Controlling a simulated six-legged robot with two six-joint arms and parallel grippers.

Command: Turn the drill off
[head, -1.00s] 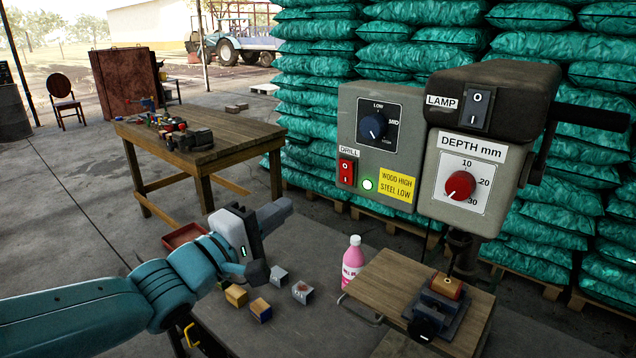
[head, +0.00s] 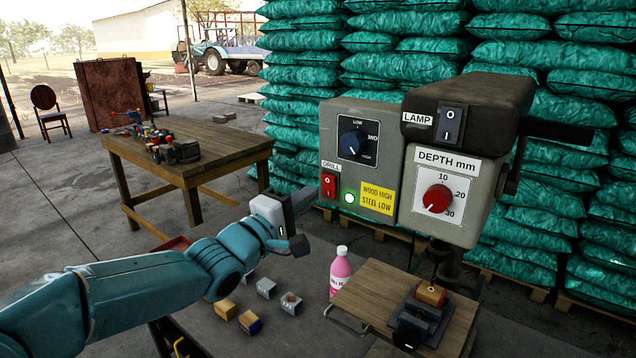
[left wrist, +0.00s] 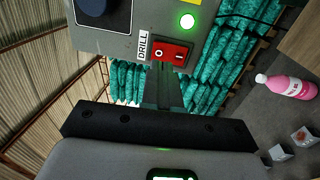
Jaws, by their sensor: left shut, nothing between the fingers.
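The drill switch (head: 328,186) is a red rocker marked O and I, under a DRILL label on the grey control box (head: 338,132). A green lamp (head: 349,198) beside it is lit. My left gripper (head: 308,199) is shut and empty, just left of the switch in the head view. In the left wrist view the red switch (left wrist: 172,53) lies straight ahead of my shut fingertips (left wrist: 164,68). They are close to its lower edge; I cannot tell whether they touch. My right gripper is not in view.
The box also has a blue speed knob (head: 353,142). At right are the lamp switch (head: 451,125) and red depth knob (head: 436,199). Below stand a pink bottle (head: 340,272), a wooden drill table (head: 375,298) with a vise (head: 420,318), and several small blocks.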

